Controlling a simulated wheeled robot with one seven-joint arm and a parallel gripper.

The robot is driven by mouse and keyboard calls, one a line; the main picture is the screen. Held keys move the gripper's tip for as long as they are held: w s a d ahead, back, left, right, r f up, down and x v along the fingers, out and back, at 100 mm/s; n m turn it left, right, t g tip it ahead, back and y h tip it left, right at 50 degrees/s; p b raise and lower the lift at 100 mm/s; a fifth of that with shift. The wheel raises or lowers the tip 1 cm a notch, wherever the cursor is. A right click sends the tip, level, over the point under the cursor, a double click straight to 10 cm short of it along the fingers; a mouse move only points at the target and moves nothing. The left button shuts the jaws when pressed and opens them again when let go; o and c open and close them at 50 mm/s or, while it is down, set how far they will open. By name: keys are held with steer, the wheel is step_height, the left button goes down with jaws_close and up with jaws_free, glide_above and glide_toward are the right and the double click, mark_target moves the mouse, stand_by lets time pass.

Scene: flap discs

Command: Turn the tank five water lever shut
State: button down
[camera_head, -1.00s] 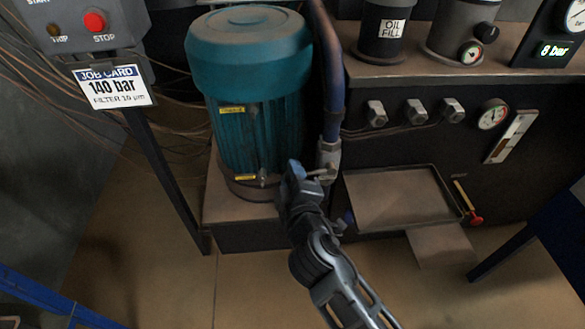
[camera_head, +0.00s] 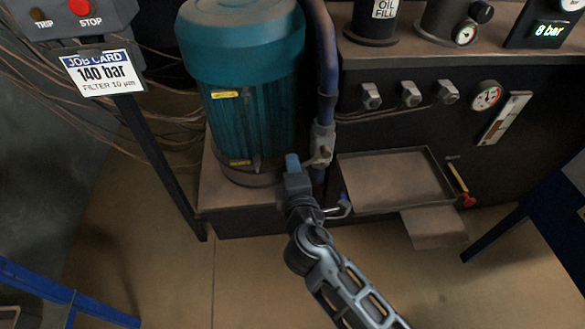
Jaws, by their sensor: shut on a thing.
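No tank number or water label is readable. A metal valve body (camera_head: 322,143) sits on a blue pipe to the right of the teal motor (camera_head: 243,75). A short lever seems to run left from this valve to a blue grip (camera_head: 292,161). My gripper (camera_head: 294,174) is at that grip, just left of the valve, and appears shut on it. The jaws themselves are small and dark, so their exact contact is hard to see. A second small metal handle (camera_head: 338,209) shows low, right of my gripper.
A shallow brown tray (camera_head: 395,178) stands right of the valve, with a yellow rod with a red knob (camera_head: 458,178) beside it. Several metal plugs and a dial (camera_head: 486,96) are on the dark panel. A job card (camera_head: 102,73) stands left. Front floor is clear.

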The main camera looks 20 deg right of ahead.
steer(key=shift+f, duration=0.2)
steer(key=c, duration=1.1)
jaws_free()
steer(key=shift+r, duration=0.1)
steer(key=p+v, duration=0.1)
steer(key=v, duration=0.7)
